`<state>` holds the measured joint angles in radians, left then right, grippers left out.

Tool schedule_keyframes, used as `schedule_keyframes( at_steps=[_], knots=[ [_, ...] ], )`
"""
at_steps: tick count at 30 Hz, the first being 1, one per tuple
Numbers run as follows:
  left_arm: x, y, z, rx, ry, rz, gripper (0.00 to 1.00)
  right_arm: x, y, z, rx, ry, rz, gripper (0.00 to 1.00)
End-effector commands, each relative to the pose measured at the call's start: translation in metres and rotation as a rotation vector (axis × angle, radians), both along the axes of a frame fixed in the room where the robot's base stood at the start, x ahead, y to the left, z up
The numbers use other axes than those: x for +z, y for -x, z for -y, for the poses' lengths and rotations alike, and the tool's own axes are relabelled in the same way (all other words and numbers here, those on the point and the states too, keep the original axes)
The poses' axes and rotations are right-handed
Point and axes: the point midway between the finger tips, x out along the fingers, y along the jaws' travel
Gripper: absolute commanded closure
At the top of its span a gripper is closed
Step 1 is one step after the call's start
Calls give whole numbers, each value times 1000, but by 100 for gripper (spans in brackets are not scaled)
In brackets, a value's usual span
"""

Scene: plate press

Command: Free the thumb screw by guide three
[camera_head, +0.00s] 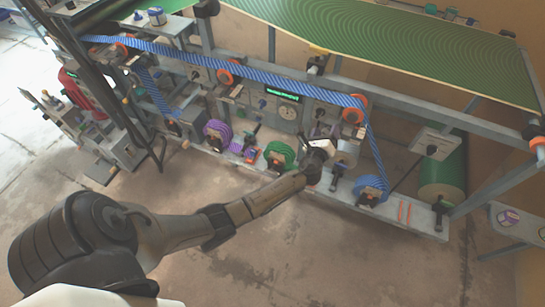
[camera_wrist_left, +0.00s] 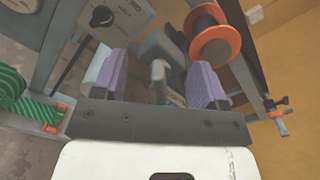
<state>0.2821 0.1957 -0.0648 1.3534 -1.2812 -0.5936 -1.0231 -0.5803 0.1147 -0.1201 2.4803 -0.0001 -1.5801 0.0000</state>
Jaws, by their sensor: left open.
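My left gripper (camera_head: 318,150) is at the front of the press, to the right of the green striped roll (camera_head: 279,155). In the left wrist view my left gripper (camera_wrist_left: 158,85) is open, with purple pads on both fingers. A grey, knob-like piece (camera_wrist_left: 159,72) shows between the fingers; I cannot tell whether it is the thumb screw or whether the pads touch it. An orange-flanged guide roller (camera_wrist_left: 214,42) is just beyond the right finger. No label for guide three is readable. My right gripper is not in view.
The blue striped web (camera_head: 270,78) runs along the press and down to a blue striped roll (camera_head: 371,189). A grey panel with a black knob (camera_wrist_left: 101,16) is near the left finger. A green striped sheet (camera_head: 400,40) hangs above. The floor in front is clear.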

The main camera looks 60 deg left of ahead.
Motion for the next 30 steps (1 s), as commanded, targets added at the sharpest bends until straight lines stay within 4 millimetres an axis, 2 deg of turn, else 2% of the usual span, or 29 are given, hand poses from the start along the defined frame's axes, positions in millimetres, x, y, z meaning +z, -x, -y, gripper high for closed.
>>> schedule_keyframes(
  at_steps=[1,11,13,30],
  knots=[
    [8,0,0,0,-77,-51,34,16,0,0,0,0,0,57],
    [7,-2,3,-1,-556,-359,34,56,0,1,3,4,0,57],
    [1,9,10,-3,-553,-356,34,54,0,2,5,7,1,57],
    [1,96,66,-3,-545,-352,34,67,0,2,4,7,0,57]
  ],
)
